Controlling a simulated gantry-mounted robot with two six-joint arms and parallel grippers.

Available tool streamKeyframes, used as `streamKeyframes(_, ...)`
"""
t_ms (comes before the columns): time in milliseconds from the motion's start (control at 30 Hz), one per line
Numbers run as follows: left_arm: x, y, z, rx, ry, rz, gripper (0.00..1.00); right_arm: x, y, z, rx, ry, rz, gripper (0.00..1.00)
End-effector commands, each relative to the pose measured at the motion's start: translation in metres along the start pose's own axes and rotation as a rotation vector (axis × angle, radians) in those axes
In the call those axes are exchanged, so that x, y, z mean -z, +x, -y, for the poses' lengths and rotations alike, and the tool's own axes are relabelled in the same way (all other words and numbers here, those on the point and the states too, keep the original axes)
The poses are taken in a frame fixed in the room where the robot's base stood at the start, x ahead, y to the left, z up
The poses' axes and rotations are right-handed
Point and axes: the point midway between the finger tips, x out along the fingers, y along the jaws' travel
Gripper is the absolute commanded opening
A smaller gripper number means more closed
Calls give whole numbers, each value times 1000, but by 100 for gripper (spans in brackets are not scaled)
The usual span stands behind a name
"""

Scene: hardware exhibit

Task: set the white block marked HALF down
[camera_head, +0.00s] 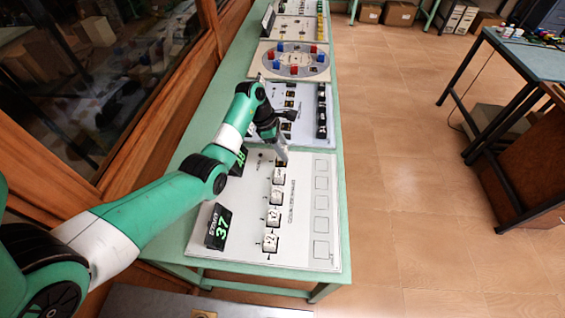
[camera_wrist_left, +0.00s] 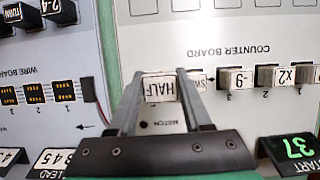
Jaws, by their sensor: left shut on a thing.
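The white block marked HALF (camera_wrist_left: 158,88) is between the fingertips of my left gripper (camera_wrist_left: 160,92) in the left wrist view, its lettering sideways. My left gripper (camera_head: 281,157) is shut on it, over the far end of the block row on the white counter board (camera_head: 303,225). I cannot tell whether the block touches the board. In the wrist view a white block (camera_wrist_left: 198,83) is close beside the right finger, partly hidden, with a -9 block (camera_wrist_left: 236,79) and a x2 block (camera_wrist_left: 267,76) further right. My right gripper is not in view.
Outlined empty squares (camera_head: 321,202) line the counter board's right side. A START 37 display (camera_head: 219,227) stands at its left. The wire board (camera_head: 302,108) with dark blocks (camera_head: 321,115) lies just beyond. A wood-framed glass pane (camera_head: 100,80) borders the green table's left side.

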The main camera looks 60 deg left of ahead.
Motion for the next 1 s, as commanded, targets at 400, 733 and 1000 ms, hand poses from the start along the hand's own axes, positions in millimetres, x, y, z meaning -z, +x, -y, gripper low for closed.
streamKeyframes(400, 15, 22, -20, 0, 0, 0, 0, -16, -18, 0, 0, 0, 0, 50)
streamKeyframes(733, 28, 52, -22, 0, 1, 0, 0, -30, -33, 0, 0, 0, 0, 50)
streamKeyframes(1000, 30, 55, -22, 0, 0, 0, 53, -31, -33, 0, 0, 0, 0, 50)
